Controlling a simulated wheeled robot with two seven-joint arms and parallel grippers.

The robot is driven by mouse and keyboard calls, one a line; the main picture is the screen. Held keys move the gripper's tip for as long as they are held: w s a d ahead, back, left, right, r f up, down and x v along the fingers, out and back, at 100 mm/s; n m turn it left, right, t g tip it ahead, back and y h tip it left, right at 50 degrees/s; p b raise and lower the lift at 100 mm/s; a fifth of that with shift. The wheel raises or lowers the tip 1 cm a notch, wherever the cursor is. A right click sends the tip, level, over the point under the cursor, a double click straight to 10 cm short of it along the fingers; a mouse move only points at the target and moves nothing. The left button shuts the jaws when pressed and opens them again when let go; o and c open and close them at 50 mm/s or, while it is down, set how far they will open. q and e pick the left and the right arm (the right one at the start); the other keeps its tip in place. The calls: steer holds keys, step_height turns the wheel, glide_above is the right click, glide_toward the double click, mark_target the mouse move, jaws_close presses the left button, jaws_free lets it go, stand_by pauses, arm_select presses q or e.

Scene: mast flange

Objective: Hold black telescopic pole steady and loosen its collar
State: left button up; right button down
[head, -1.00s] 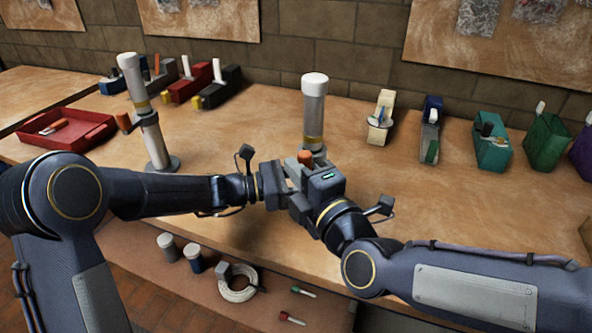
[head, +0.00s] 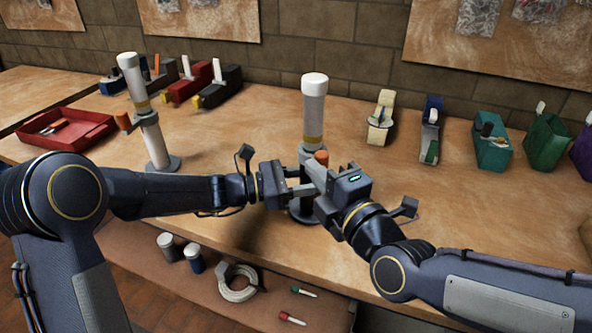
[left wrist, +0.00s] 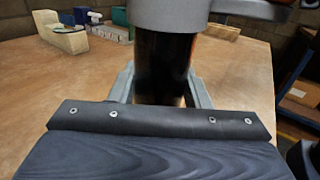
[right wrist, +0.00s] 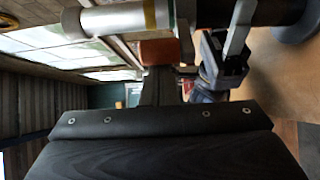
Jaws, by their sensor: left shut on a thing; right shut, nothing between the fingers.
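The black telescopic pole stands upright mid-bench, with a white upper tube (head: 314,115) and a gold band. Its black lower tube (left wrist: 163,65) shows in the left wrist view under the grey collar (left wrist: 168,12). My left gripper (head: 298,190) is shut around that black tube, below the collar. The collar's orange lever (head: 321,157) also shows in the right wrist view (right wrist: 160,52). My right gripper (head: 316,174) is shut and empty, its fingertips right at the lever; whether they touch is unclear.
A second pole (head: 152,138), with a white lower tube and an orange lever, stands to the left. A red tray (head: 68,128) lies beyond it. A cable coil (head: 238,283) and jars sit on a lower shelf.

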arm_select(q)
steer(key=shift+s, duration=0.15)
steer(key=shift+d, duration=0.1)
arm_select(e)
steer(key=w+d+n+g+y, duration=0.1)
steer(key=w+d, duration=0.5)
steer(key=d, duration=0.3)
steer(key=shift+w, duration=0.25)
